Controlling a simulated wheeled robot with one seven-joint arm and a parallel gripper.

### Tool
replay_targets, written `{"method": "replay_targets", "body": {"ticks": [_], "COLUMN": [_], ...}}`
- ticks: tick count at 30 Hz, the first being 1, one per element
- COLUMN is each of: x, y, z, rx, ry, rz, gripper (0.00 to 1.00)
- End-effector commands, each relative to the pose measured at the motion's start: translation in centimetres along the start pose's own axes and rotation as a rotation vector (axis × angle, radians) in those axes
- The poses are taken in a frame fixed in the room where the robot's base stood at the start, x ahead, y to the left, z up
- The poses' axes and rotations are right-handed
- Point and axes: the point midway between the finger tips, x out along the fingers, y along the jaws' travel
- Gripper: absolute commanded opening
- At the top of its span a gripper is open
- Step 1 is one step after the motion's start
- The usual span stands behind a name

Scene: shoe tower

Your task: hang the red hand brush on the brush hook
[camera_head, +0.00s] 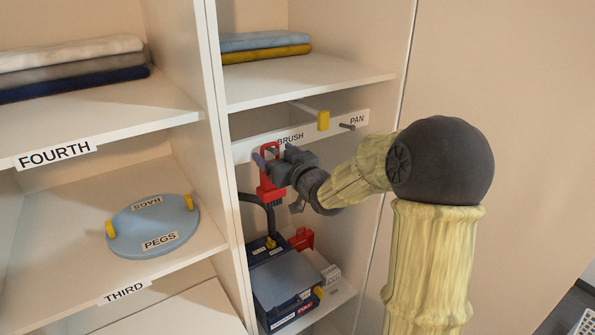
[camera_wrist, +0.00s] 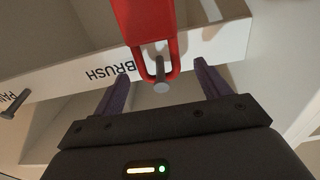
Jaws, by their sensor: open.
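The red hand brush (camera_head: 268,192) is upright at the wall strip in the right-hand bay. In the wrist view, the loop of its red handle (camera_wrist: 148,25) is around the grey brush hook (camera_wrist: 161,86), beside the BRUSH label. My gripper (camera_wrist: 161,70) is open, with one dark finger on each side of the loop and a gap to it on both sides. In the head view my gripper (camera_head: 278,162) is at the brush's upper part and hides the hook.
The PAN peg (camera_head: 347,126) is empty, right of the brush. Below are a dark blue box (camera_head: 290,318) and another red item (camera_head: 301,239). A shelf with folded cloths (camera_head: 265,50) is above. A blue oval tray (camera_head: 150,226) lies on the THIRD shelf to the left.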

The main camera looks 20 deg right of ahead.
Motion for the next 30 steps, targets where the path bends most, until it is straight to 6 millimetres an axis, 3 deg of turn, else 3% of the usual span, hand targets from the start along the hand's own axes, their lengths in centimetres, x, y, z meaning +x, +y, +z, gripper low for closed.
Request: {"method": "replay_targets", "body": {"ticks": [24,30], "x": [-14.0,-16.5], "y": [0.1,0.1], "z": [0.2,0.1], "rx": [-0.003,-0.001], "ry": [0.001,0.002], "rz": [0.006,0.004], "gripper": [0.76,0.76]}}
